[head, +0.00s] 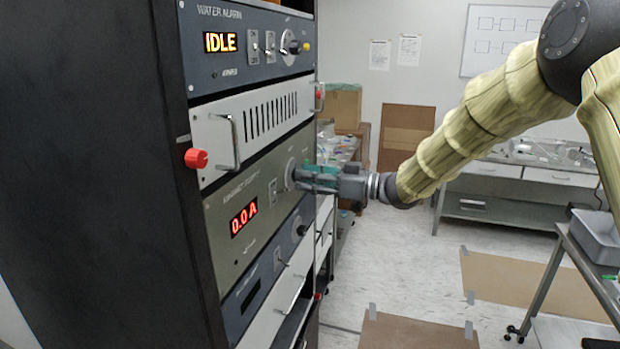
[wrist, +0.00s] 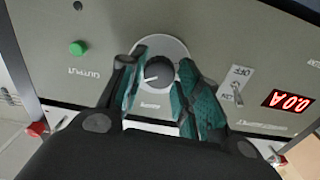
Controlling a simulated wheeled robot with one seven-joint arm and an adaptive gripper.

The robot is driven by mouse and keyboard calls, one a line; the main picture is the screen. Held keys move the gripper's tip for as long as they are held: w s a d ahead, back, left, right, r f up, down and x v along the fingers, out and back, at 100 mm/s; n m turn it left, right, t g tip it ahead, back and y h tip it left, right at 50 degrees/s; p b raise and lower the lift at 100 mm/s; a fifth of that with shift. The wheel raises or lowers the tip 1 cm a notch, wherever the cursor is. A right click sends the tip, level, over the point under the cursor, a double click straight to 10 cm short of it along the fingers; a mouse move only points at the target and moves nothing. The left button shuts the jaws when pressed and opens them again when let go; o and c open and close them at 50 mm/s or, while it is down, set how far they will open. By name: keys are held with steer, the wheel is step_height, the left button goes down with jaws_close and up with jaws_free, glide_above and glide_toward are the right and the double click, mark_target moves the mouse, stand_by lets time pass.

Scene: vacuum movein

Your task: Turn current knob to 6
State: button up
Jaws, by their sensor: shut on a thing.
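The current knob (wrist: 158,70) is a dark round knob with a white pointer line on a pale dial plate (wrist: 146,45), seen in the wrist view. In the head view, the dial plate (head: 289,171) is mostly behind my fingers. My gripper (head: 300,180) reaches the panel from the right, its teal-padded fingers (wrist: 160,78) on either side of the knob and shut on it. The red display (head: 243,218) on the same panel reads 0.0 A, and also shows upside down in the wrist view (wrist: 291,101). The dial's numbers are too small to read.
A toggle switch (wrist: 237,92) marked OFF and a green button (wrist: 77,47) by OUTPUT flank the dial. Above is a drawer with a handle (head: 235,140) and red knob (head: 196,158), then a panel showing IDLE (head: 220,42). A cart (head: 590,260) stands right; the floor between is open.

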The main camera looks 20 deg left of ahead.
steer(key=o, duration=1)
steer(key=shift+o, duration=0.2)
steer(key=d, duration=1.2)
steer(key=shift+s, duration=0.15)
